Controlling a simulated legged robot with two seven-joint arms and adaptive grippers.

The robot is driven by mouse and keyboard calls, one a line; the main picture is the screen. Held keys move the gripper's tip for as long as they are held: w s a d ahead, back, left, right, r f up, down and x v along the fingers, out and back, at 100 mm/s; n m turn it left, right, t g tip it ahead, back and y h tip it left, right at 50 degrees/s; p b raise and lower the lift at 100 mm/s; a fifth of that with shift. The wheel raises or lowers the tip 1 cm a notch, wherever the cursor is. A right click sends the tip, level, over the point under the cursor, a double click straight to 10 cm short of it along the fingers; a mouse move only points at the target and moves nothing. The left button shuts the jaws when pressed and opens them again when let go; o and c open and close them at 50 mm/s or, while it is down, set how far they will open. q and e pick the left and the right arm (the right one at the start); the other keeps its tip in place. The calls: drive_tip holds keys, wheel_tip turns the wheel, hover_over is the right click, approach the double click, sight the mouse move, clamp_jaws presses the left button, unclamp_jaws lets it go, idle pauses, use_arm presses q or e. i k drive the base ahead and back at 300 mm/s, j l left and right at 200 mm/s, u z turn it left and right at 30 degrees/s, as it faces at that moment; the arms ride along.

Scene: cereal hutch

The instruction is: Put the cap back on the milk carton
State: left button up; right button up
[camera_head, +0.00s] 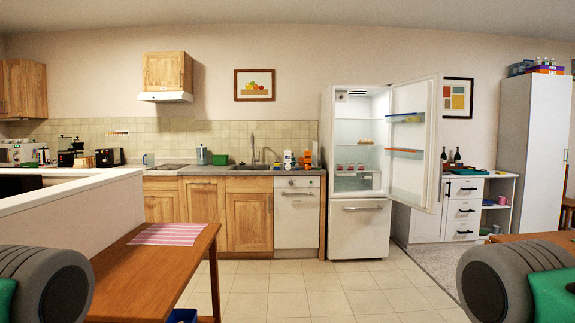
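A small white and blue carton-like item (288,160), perhaps the milk carton, stands on the far counter right of the sink, beside an orange item (307,159). It is too small to tell whether its top is open or capped. I cannot make out a separate cap. Neither of my grippers shows; only grey and green parts of my arms appear at the lower left and lower right corners, far from the counter.
A wooden table (145,270) with a pink striped mat (167,234) stands at the left front. The fridge door (413,145) hangs open to the right. A pale counter wall (70,222) borders the left. The tiled floor (310,291) in the middle is clear.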

sight(286, 153)
drive_tip(key=z, duration=0.2)
drive_tip(key=i, duration=3.8)
drive_tip(key=i+l+u, duration=0.15)
drive_tip(key=i, duration=0.3)
drive_tip(key=i+l, duration=0.1)
drive_tip(key=i, duration=0.4)
drive_tip(key=i+l+z, duration=0.2)
drive_tip(key=i, duration=0.95)
drive_tip(key=i+l+z, duration=0.2)
drive_tip(key=i, duration=0.95)
